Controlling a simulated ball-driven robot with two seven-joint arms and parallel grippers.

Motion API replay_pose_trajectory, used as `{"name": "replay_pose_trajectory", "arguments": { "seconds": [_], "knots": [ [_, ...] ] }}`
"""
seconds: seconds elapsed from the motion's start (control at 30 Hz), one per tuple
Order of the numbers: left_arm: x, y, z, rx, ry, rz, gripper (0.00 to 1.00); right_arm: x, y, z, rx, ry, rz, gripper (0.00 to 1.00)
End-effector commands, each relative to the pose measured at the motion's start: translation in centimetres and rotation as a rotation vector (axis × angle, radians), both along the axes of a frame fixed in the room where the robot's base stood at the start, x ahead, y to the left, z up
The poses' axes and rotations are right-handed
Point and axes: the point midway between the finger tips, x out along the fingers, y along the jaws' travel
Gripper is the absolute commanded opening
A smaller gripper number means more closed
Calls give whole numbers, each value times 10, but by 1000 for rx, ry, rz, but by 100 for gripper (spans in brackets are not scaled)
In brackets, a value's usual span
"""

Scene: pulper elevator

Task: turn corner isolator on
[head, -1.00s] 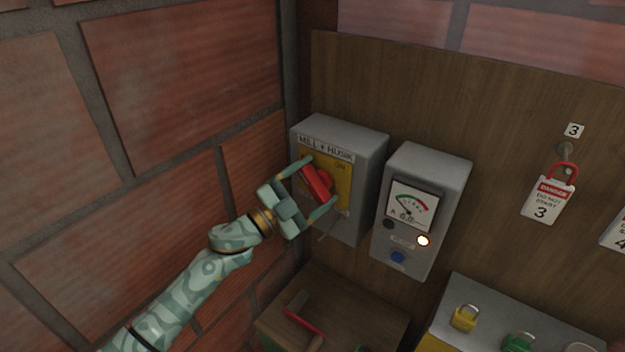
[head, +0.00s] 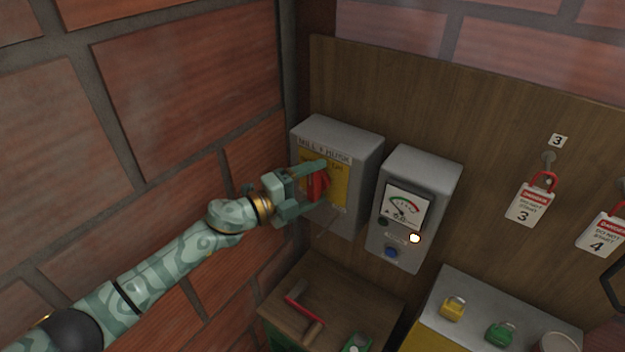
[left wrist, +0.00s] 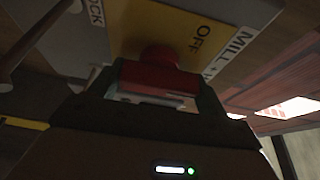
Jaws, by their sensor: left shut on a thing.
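The corner isolator (head: 350,146) is a grey box labelled "MILL + HUSK" on the wooden board by the brick corner. It has a yellow plate (head: 340,190) and a red rotary handle (head: 318,186), which stands nearly upright in the head view. My left gripper (head: 316,190) is shut on the red handle, a finger on either side, partly covering it and the plate. In the left wrist view the red handle (left wrist: 158,75) sits between the fingers, and the word "OFF" (left wrist: 202,38) shows on the yellow plate. My right gripper is not in view.
A grey meter box (head: 428,170) with a lit white lamp (head: 414,238) stands close right of the isolator. Below are a wooden bench (head: 345,290) with a red-handled tool and a box (head: 470,290) with padlocks. Danger tags (head: 531,204) hang at right. Brick wall borders the left.

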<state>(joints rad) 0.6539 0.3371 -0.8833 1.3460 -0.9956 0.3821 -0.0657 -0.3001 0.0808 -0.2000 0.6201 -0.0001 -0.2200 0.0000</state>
Motion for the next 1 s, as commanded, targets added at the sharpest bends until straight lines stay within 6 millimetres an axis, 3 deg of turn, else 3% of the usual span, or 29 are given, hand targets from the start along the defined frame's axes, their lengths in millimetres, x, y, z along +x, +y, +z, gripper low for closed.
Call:
{"name": "replay_pose_trajectory", "arguments": {
  "seconds": [0.53,0.57,0.63,1.0],
  "knots": [
    [0,0,-2,26,-17,1,54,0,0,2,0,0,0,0],
    [0,0,-2,26,-17,1,79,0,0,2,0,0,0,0],
    [0,0,-2,25,-16,1,98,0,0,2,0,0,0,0],
    [2,2,7,23,-16,1,98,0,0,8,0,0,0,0]
  ]
}}
